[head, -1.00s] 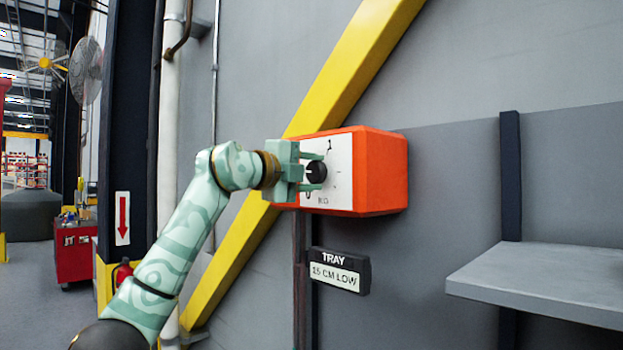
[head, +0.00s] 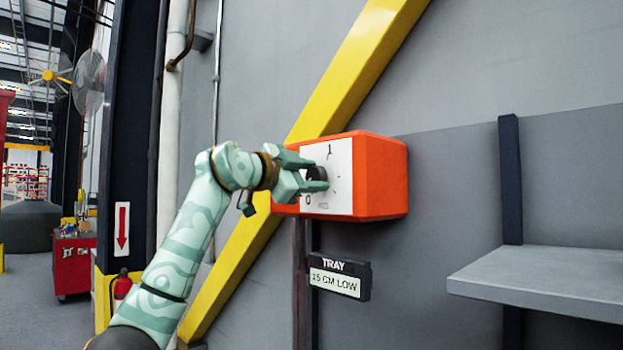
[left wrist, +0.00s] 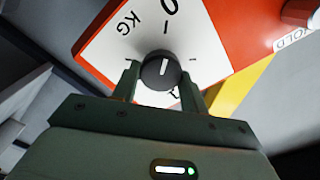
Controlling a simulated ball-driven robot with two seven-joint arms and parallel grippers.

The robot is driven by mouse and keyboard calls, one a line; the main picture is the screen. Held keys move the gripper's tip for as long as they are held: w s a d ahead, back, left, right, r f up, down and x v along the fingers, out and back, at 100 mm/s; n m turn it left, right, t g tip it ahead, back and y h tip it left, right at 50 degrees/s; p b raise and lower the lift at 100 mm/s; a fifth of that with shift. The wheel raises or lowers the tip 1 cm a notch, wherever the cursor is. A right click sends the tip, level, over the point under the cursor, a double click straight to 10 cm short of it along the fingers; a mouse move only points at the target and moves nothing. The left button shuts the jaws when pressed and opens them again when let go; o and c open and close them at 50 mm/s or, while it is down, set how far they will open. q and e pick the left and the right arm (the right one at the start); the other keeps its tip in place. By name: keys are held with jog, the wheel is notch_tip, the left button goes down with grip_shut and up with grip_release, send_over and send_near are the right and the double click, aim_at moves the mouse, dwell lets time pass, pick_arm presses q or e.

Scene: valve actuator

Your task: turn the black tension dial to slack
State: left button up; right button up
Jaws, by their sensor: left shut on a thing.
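The black dial (head: 317,180) sits on the white face plate (head: 340,160) of an orange box (head: 382,175) on the wall. In the left wrist view the dial (left wrist: 161,70) shows a short white pointer line. The face there carries a "0" at the top, "KG" at upper left, a partly hidden "1" below, and small tick marks. No word "slack" is readable. My left gripper (head: 304,172) is shut on the dial, with one finger on either side of it. The fingers (left wrist: 161,82) partly hide the lower face. My right gripper is not in view.
A yellow diagonal beam (head: 355,70) runs behind the box. A sign (head: 339,275) reading "TRAY 15 CM LOW" is below it. A grey shelf (head: 545,275) juts out at right. In the left wrist view, a "HOLD" label (left wrist: 294,38) shows near a red part (left wrist: 300,12).

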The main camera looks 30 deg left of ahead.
pick_arm(q)
jog(key=shift+f+n, duration=0.1)
jog(key=shift+n, duration=0.3)
jog(key=o, duration=1)
jog(key=shift+a, duration=0.1)
jog(key=shift+s+a, duration=0.1)
jog(key=shift+s, duration=0.25)
jog(key=b+v, duration=0.4)
jog(key=v, duration=1.1)
jog(key=shift+s+a, duration=0.2)
jog(key=shift+s, duration=0.05)
